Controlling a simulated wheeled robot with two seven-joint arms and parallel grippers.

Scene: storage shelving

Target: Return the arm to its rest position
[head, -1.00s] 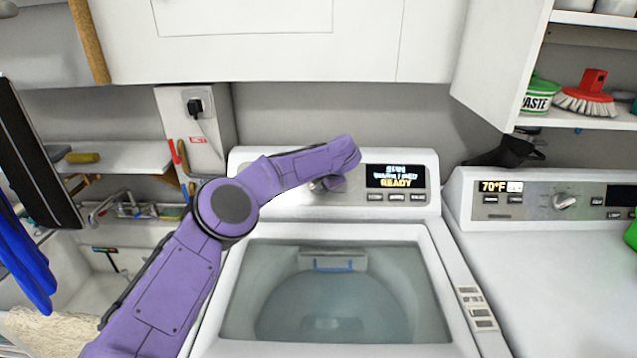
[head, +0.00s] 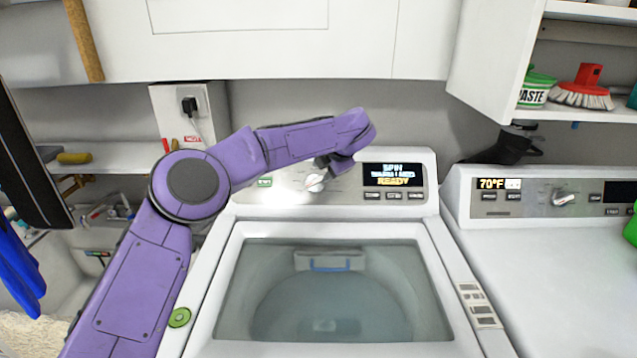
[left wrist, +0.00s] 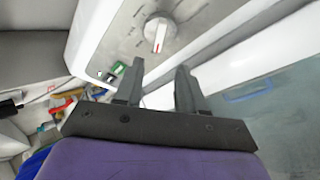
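My left arm (head: 230,170) comes in from the left in the head view and reaches over the left side of the washer (head: 428,240). My left gripper (head: 326,180) is in front of the washer's control panel, close to the white knob (head: 315,184). In the left wrist view, the two fingers of the left gripper (left wrist: 158,82) are apart with nothing between them. The knob (left wrist: 159,32) with a red mark is beyond the fingertips and apart from them. My right gripper is not in view.
A second machine (head: 560,250) with a knob stands at the right. White cabinets (head: 270,40) hang above, and an open shelf (head: 590,115) holds a red brush (head: 586,88). A sink (head: 62,265) is at the left. The washer's glass lid (head: 325,290) is shut.

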